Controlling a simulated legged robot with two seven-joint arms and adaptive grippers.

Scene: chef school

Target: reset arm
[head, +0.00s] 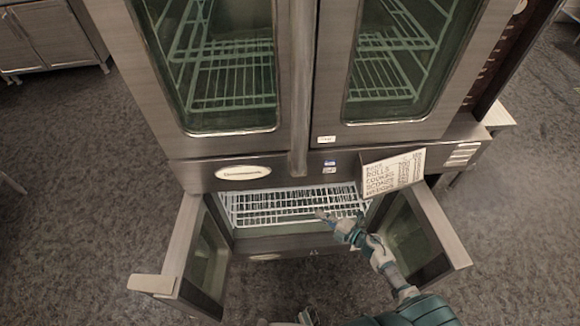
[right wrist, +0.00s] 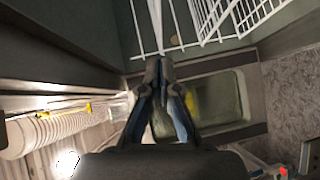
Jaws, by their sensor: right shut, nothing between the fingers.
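My right gripper (head: 323,214) is at the opening of the lower oven compartment, in front of the white wire rack (head: 290,204). In the right wrist view its fingers (right wrist: 159,68) are together with nothing between them, close to the rack's wires (right wrist: 215,18). I cannot tell if the fingertips touch the rack. My right arm comes in from the lower right in the head view. My left gripper is not clearly in view.
The lower doors stand open, the left door (head: 178,262) and the right door (head: 432,225), one on each side of my arm. The upper glass doors (head: 300,90) are shut. A sign with writing (head: 393,173) hangs above the opening. Open floor (head: 100,150) lies left.

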